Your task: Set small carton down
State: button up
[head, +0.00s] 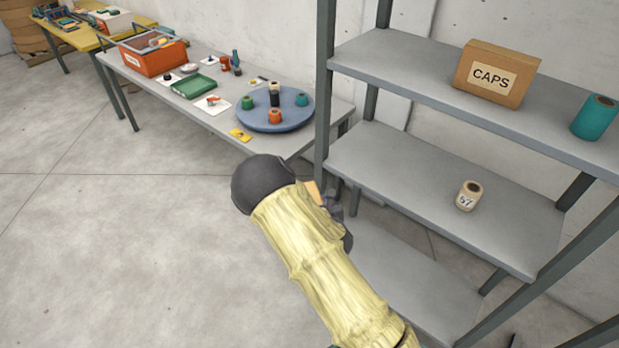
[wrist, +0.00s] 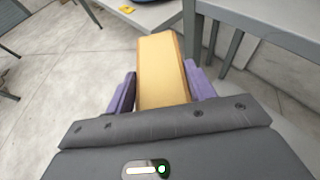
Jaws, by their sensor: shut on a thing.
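The small carton (wrist: 162,70) is a plain tan box in the wrist view, held between the two purple fingers of my gripper (wrist: 163,92). My gripper is shut on it, and the carton is in the air with floor and furniture beyond it. In the head view, only a small orange-tan part of the carton (head: 314,192) shows beside my dark gripper (head: 332,205). My sleeved arm hides most of it. The gripper is in front of the shelf rack's left side, near the right end of the grey table.
The grey shelf rack's middle shelf (head: 400,175) holds a tan spool marked 57 (head: 469,195); its left part is bare. The upper shelf has a CAPS box (head: 495,74) and a teal spool (head: 594,117). The grey table (head: 215,118) holds a blue turntable (head: 262,122) with several spools.

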jog(key=s+d+f+m+h, duration=0.2)
jog(key=s+d+f, duration=0.15)
jog(key=f, duration=0.25)
jog(key=s+d+f+m+h, duration=0.1)
jog(key=s+d+f, duration=0.1)
jog(key=d+f, duration=0.3)
jog(key=s+d+f+h, duration=0.1)
jog(key=s+d+f, duration=0.2)
jog(key=s+d, duration=0.3)
jog(key=d, duration=0.3)
jog(key=shift+s+d+f+m+t, duration=0.2)
jog(key=shift+d+f+m+t, duration=0.05)
jog(key=shift+f+m+t, duration=0.15)
